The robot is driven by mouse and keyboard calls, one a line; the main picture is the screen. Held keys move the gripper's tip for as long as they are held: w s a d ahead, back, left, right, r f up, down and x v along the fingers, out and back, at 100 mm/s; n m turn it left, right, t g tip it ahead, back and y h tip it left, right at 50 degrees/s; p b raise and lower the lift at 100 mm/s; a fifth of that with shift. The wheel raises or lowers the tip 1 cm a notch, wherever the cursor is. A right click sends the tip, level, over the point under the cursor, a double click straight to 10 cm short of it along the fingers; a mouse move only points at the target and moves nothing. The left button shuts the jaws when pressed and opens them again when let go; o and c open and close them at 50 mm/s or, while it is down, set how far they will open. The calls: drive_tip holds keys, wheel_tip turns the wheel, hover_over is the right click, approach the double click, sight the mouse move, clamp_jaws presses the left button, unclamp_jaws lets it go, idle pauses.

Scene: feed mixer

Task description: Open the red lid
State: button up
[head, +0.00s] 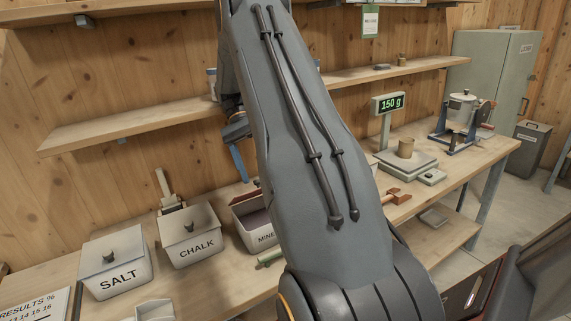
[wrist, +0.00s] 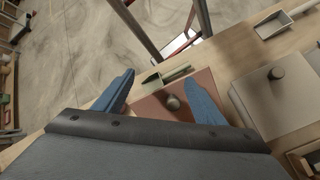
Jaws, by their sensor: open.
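The red lid (wrist: 150,103) lies flat below my gripper (wrist: 162,84) in the wrist view, with a dark round knob (wrist: 172,102) on top. The blue fingers are apart and empty, one on either side of the knob in the picture; I cannot tell how high they are above it. In the head view the bin marked MINE... (head: 262,238) is partly hidden behind my arm, its dim reddish top only partly showing. My gripper (head: 240,170) shows above and behind that bin, left of my arm.
The SALT bin (head: 119,273) and CHALK bin (head: 192,246), both lidded, stand left of it. A green scoop (head: 270,258) lies in front. A shelf (head: 130,127) runs behind. A scale (head: 406,160) stands right.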

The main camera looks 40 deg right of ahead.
drive_tip(key=shift+a+p+v, duration=0.95)
drive_tip(key=shift+p+v, duration=1.25)
drive_tip(key=shift+v, duration=3.3)
drive_tip(key=s+a+f, duration=0.1)
drive_tip(key=s+a, duration=0.1)
drive_tip(key=s, duration=0.3)
drive_tip(key=shift+s+a+f, duration=0.25)
drive_tip(key=shift+s+f, duration=0.05)
drive_tip(key=shift+f, duration=0.05)
